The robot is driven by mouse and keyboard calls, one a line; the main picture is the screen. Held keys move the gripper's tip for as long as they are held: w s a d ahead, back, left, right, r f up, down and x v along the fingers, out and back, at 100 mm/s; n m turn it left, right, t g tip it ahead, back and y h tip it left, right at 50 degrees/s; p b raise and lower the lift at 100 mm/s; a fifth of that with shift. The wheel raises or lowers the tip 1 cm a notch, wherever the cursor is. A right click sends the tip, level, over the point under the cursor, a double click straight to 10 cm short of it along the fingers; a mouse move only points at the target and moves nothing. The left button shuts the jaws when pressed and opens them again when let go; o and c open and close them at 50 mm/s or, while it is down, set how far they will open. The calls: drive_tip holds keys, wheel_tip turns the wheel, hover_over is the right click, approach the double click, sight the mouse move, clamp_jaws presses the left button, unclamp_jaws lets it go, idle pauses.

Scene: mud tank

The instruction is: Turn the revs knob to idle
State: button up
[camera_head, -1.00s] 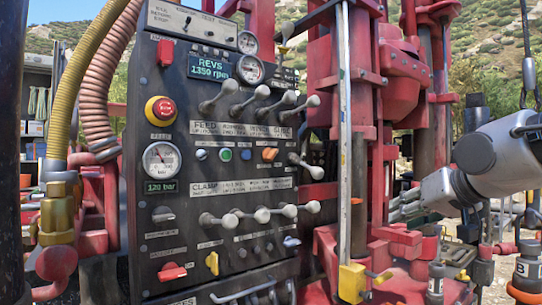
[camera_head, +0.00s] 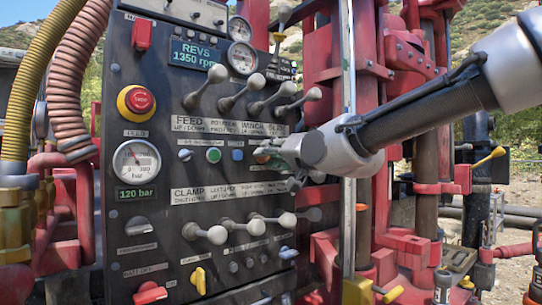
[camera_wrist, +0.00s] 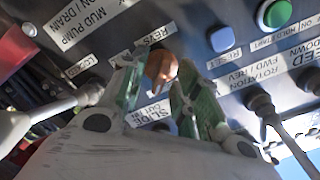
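The revs knob (camera_wrist: 160,66) is orange and sits below a "REVS" label in the wrist view. My gripper (camera_wrist: 161,78) has its two green-padded fingers apart, one on each side of the knob. A narrow gap seems to show beside the knob, and I cannot tell whether either pad touches it. In the head view my gripper (camera_head: 268,153) is at the panel and covers most of the knob. The revs display (camera_head: 199,60) reads 1350 rpm.
A green button (camera_head: 213,155) and a blue button (camera_head: 237,155) are left of my gripper. White-knobbed levers (camera_head: 254,80) stand out above, with another row (camera_head: 217,234) below. A red emergency button (camera_head: 137,101) is at the panel's left. Levers flank my gripper closely.

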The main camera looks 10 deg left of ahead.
drive_tip(key=shift+w, duration=0.1)
clamp_jaws()
drive_tip(key=shift+n, duration=0.3)
drive_tip(key=shift+a+n, duration=0.1)
drive_tip(key=shift+n, duration=3.9)
